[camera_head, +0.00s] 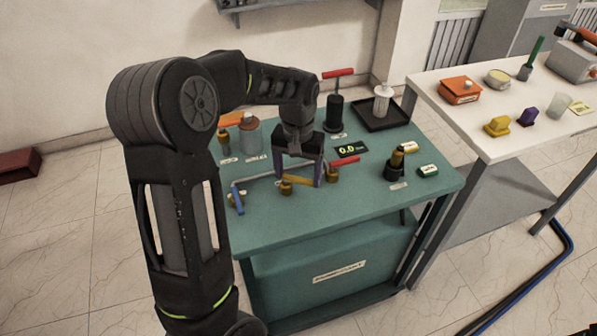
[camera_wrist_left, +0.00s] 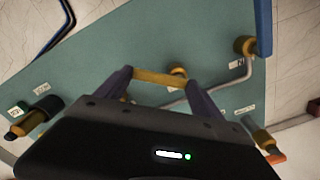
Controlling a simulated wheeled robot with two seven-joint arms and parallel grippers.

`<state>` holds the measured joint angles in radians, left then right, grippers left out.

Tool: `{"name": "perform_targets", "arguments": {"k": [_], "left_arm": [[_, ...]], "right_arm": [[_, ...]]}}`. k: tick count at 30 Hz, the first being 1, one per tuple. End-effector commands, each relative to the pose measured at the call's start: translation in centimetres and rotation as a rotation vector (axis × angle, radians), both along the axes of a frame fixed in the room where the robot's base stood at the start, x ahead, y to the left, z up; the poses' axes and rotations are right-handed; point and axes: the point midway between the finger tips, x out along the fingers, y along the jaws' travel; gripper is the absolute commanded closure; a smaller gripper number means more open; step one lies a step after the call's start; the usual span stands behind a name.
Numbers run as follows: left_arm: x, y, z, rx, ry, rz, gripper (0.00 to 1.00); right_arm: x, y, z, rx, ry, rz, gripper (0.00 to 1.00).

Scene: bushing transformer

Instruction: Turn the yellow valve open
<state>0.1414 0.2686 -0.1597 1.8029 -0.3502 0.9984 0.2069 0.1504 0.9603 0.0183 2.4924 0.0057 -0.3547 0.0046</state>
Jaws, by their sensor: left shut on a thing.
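The yellow valve (camera_head: 298,180) is a short bar handle on a brass body, near the front of the green bench top. My left gripper (camera_head: 301,178) reaches down over it from above, with its fingers spread along the bar's length. In the left wrist view the yellow handle (camera_wrist_left: 158,78) spans between the two fingers of the gripper (camera_wrist_left: 160,82), which are shut on it. The brass body (camera_wrist_left: 178,71) shows behind the bar. My right gripper is not in view.
A blue handle (camera_head: 237,196) is left of the yellow valve and a red handle (camera_head: 345,161) right of it, both close. A small display (camera_head: 351,149) reading 0.0, a red-handled pump (camera_head: 335,105) and a black tray (camera_head: 398,114) lie behind. The bench's front strip is clear.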

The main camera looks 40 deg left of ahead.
Motion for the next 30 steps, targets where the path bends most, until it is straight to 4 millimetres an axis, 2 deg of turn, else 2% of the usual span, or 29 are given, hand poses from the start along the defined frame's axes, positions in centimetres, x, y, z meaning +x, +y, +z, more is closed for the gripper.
{"name": "perform_targets", "arguments": {"k": [21, 30], "left_arm": [[-2.1, 0.1, 0.0, 0.0, -0.002, -0.672, 0.96], [-2.7, 0.4, 0.1, 0.001, -0.001, -0.868, 0.96]], "right_arm": [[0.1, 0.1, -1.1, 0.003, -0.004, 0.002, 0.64], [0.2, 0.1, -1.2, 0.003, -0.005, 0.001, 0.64]]}}
